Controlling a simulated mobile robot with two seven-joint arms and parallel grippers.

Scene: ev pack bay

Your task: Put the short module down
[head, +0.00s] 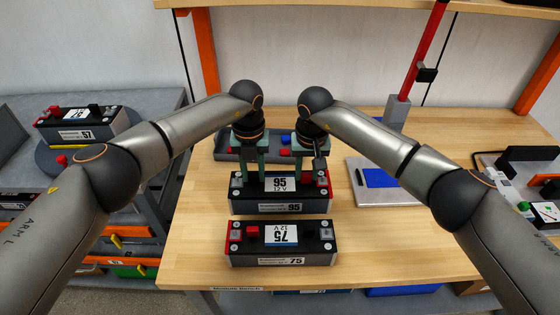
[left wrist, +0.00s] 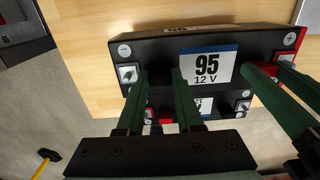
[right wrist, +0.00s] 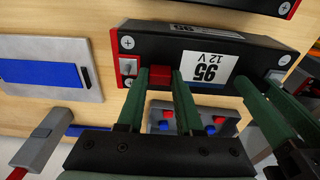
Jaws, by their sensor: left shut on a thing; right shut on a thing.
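The black 95 module (head: 279,208), with a white-and-blue 95 / 12 V label on top, is upright and level over the wooden bench, behind the 75 module. I cannot tell whether its underside touches the bench. My left gripper (head: 253,181) is shut on its left part; in the left wrist view the fingers (left wrist: 160,80) close around a black piece on its top. My right gripper (head: 312,172) is shut on its right part; in the right wrist view the fingers (right wrist: 161,78) close around a red block on its top. Both hold it from above.
The 75 module (head: 282,255) lies just in front, near the bench's front edge (head: 190,283). A grey tray (head: 222,154) with blue and red pieces is behind. A grey plate with a blue patch (head: 384,178) lies right. The 97 module (head: 60,135) stands on the left side table.

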